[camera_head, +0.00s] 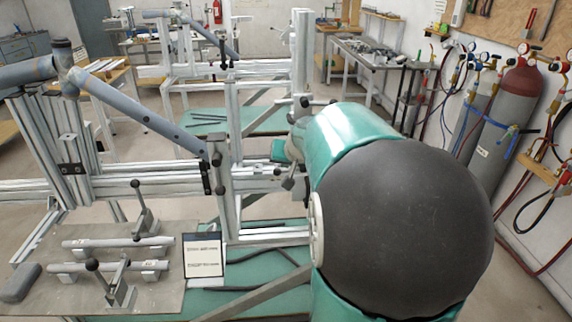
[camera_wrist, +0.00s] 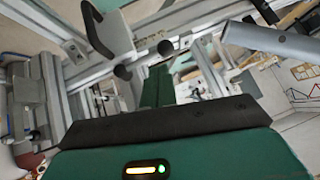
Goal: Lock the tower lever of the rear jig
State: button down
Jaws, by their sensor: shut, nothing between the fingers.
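The rear jig (camera_head: 186,72) is a metal profile frame at the back, with a grey-blue tube (camera_head: 208,36) on it. Its upright tower (camera_head: 301,60) stands just beyond my arm. A dark lever with round ends (camera_head: 318,102) shows at the tower's lower part. Two dark round ends (camera_wrist: 122,72) also show in the wrist view, perhaps of a lever; I cannot tell whether it is locked. My gripper (camera_wrist: 157,70) appears as two green fingers side by side, shut and empty, apart from these ends. In the head view, my arm hides much of the tower's foot.
A nearer jig (camera_head: 217,180) carries a long grey tube (camera_head: 140,112) across the left. A plate (camera_head: 150,292) with clamps and short tubes lies in front, beside a small sign (camera_head: 203,256). Gas cylinders (camera_head: 505,120) stand at the right wall.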

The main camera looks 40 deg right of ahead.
jog(key=d+v, duration=0.1)
jog(key=v, duration=1)
jog(key=s+a+f+n+y, duration=0.1)
jog(key=s+a+n, duration=0.1)
jog(key=a, duration=0.7)
jog(key=s+a+f+n+y, duration=0.1)
jog(key=s+a+f+n, duration=0.1)
jog(key=a, duration=0.7)
jog(key=s+a+f+n+g+y, duration=0.1)
jog(key=s+a+f+n+g, duration=0.1)
jog(key=s+a, duration=0.7)
notch_tip(320, 180, down, 3)
jog(key=shift+a+r+n, duration=0.1)
jog(key=shift+a+n, duration=0.65)
jog(key=shift+n, duration=0.15)
